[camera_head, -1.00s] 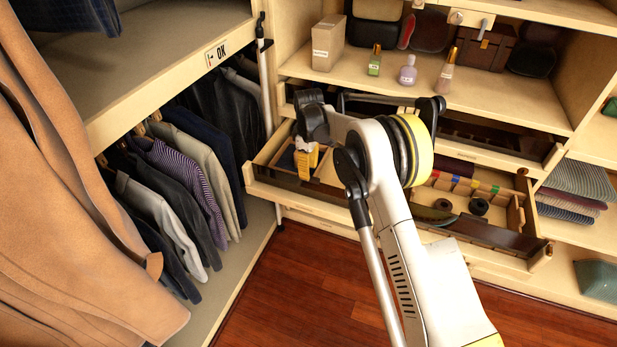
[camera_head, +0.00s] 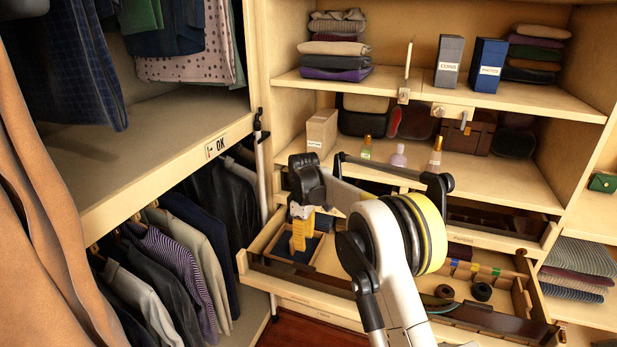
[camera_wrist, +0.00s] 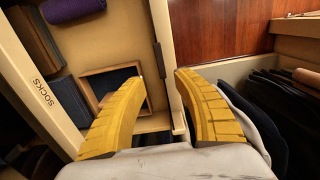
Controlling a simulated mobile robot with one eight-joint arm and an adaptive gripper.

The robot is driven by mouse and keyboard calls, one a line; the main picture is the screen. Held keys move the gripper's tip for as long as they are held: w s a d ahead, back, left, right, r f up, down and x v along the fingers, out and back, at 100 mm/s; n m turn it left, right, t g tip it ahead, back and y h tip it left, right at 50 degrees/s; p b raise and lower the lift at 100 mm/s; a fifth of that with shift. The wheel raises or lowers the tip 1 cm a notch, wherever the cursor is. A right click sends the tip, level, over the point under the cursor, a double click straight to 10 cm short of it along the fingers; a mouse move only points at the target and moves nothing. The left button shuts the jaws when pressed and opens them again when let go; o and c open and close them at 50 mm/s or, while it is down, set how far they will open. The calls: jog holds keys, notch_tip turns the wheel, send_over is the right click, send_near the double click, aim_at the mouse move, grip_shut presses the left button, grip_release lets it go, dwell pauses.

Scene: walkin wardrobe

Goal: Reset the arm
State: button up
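My gripper (camera_head: 303,222) is over the left end of an open drawer in the head view, with its yellow fingers pointing down. In the wrist view my gripper (camera_wrist: 158,78) shows two yellow fingers spread apart with nothing between them. The open drawer (camera_head: 262,243) holds a small wooden tray (camera_head: 322,247) with a dark lining at its left end. The tray also shows in the wrist view (camera_wrist: 93,72), beside the left finger.
A second open drawer (camera_head: 480,233) sits just above. Small bottles (camera_head: 398,156) and a beige box (camera_head: 321,132) stand on the shelf behind my arm. Hanging clothes (camera_head: 170,265) fill the left side. The floor (camera_wrist: 225,25) is clear beside the drawer.

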jog(key=s+d+r+m+t, duration=0.2)
jog(key=s+d+r+m, duration=0.2)
jog(key=s+d+r, duration=0.55)
jog(key=s+d+r+m+t, duration=0.2)
jog(key=s+d+r+m, duration=0.15)
jog(key=s+r, duration=0.6)
jog(key=s+d+f+m+t, duration=0.1)
jog(key=s+d+m, duration=0.2)
jog(key=s, duration=0.7)
jog(key=s+d+f+m+t, duration=0.1)
jog(key=s+d, duration=0.4)
jog(key=s, duration=0.5)
jog(key=shift+d+f+m+t, duration=0.2)
jog(key=shift+m+t, duration=0.4)
jog(key=shift+m, duration=0.65)
